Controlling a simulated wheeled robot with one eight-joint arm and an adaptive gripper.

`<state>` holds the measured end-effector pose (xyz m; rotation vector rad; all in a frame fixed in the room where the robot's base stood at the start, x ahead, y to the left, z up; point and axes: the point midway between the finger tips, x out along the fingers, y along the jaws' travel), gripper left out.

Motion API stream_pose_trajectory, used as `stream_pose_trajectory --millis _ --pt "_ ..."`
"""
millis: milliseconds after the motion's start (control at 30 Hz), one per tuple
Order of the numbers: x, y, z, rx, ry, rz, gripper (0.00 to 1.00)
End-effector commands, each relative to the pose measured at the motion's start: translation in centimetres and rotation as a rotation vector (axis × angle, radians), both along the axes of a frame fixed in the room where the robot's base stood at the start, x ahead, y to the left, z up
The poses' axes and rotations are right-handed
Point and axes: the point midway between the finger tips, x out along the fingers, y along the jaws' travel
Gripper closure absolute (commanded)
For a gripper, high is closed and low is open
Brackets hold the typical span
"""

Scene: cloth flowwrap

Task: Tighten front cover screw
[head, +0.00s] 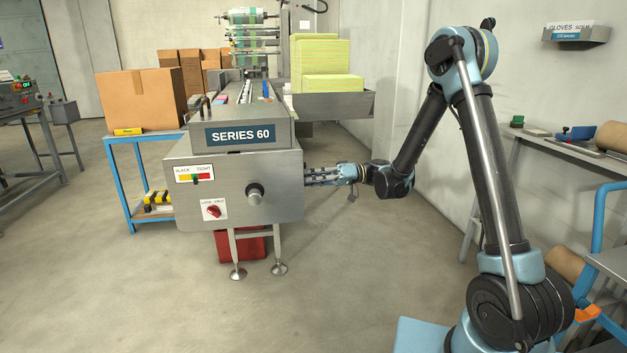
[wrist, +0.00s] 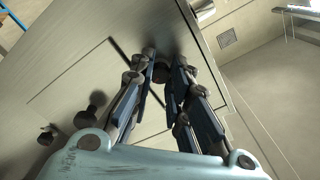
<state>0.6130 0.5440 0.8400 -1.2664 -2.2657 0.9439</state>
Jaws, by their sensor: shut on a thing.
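The packing machine (head: 240,165) marked SERIES 60 stands in the middle of the head view. My gripper (head: 310,175) reaches in from the right to the right edge of its steel front. In the wrist view my gripper (wrist: 163,68) has its fingertips closed around a dark round screw head (wrist: 161,74) on the machine's steel front cover (wrist: 85,72). The fingers hide much of the screw, and how far it is turned cannot be told. In the head view the screw is hidden behind the fingers.
A black knob (head: 255,193), a red rotary switch (head: 214,211) and a SLACK/TIGHT indicator (head: 195,174) sit on the machine's front. A blue cart with a cardboard box (head: 143,98) stands at left. A side bench (head: 570,146) stands at right. The floor in front is clear.

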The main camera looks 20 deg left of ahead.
Motion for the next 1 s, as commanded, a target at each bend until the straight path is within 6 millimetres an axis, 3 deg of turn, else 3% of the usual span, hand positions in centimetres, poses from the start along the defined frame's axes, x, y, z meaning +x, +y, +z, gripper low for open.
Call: stream_pose_trajectory --millis 1000 --pt "0.19 0.00 -0.11 -0.506 0.818 -0.005 1.00"
